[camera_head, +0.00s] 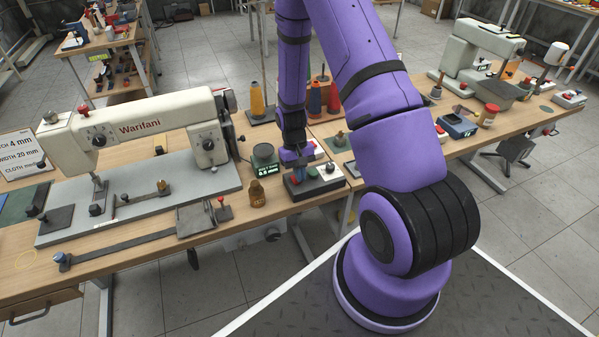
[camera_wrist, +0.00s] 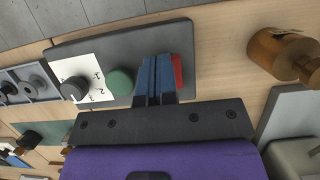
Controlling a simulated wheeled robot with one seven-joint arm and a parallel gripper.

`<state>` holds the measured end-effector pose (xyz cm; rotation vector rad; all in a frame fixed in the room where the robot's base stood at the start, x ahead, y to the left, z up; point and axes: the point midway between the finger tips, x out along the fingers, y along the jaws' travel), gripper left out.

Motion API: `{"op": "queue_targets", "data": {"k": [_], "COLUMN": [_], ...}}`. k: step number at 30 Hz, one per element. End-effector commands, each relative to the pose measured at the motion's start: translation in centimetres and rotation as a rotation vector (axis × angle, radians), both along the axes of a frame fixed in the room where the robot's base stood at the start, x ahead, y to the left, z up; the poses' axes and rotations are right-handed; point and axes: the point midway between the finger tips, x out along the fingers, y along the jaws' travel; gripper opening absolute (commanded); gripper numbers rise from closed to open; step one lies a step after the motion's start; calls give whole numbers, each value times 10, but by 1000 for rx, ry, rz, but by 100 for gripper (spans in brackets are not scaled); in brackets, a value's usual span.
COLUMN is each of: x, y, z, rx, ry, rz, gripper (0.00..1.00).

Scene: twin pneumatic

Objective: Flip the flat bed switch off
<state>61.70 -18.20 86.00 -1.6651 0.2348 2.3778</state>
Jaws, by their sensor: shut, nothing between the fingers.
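A dark switch box (camera_head: 316,189) stands on the bench to the right of the white Warifani sewing machine (camera_head: 145,130). In the wrist view the box (camera_wrist: 205,60) carries a white dial plate with a black knob (camera_wrist: 74,89), a round green button (camera_wrist: 121,80) and a red part (camera_wrist: 177,72). My gripper (camera_head: 310,170) is over this box. Its blue fingers (camera_wrist: 156,66) are shut and empty, between the green button and the red part. They partly hide the red part; I cannot tell whether they touch it.
Thread cones (camera_head: 257,98) stand behind. A second sewing machine (camera_head: 480,52) is on the right bench. Open floor lies at the right.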

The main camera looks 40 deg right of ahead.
Motion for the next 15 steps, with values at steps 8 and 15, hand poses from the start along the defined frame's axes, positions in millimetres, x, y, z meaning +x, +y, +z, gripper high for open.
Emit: {"op": "queue_targets", "data": {"k": [8,15], "x": [-5,-6], "y": [2,2], "z": [-8,-9], "rx": [1,2], "ry": [3,6], "rz": [1,1], "gripper": [0,0]}}
